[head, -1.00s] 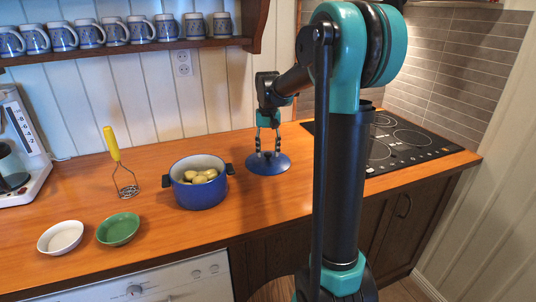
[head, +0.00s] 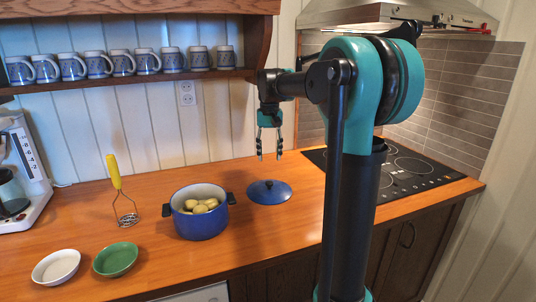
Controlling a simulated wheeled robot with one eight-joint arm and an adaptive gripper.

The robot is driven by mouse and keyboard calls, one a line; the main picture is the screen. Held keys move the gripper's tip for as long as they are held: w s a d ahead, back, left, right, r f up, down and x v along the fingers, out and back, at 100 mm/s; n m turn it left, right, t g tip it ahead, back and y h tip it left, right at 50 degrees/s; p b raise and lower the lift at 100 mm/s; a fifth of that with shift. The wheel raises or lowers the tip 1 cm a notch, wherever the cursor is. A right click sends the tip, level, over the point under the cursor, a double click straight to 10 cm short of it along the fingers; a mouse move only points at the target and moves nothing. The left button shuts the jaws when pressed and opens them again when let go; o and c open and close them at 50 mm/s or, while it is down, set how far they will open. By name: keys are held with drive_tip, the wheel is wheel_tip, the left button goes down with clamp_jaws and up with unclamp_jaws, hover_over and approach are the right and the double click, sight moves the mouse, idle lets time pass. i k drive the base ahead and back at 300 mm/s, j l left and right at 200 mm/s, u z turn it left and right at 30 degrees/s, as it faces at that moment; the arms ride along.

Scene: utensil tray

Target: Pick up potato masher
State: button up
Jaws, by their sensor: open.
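The potato masher (head: 121,192) stands upright on the wooden counter, left of the blue pot. It has a yellow handle on top and a wire frame with its mashing head on the counter. My gripper (head: 269,157) is open and empty, pointing down in the air above the blue lid. It is well to the right of the masher, with the pot between them. The blue pot (head: 199,220) is uncovered and holds several potatoes (head: 201,206). The blue lid (head: 269,192) lies flat on the counter, right of the pot.
A white bowl (head: 56,267) and a green bowl (head: 115,259) sit near the front edge. A coffee machine (head: 22,165) stands at the left. A shelf (head: 205,74) with several blue mugs hangs on the wall behind. A black cooktop (head: 402,172) is at the right.

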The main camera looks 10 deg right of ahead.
sight(112, 162)
drive_tip(key=k, duration=1)
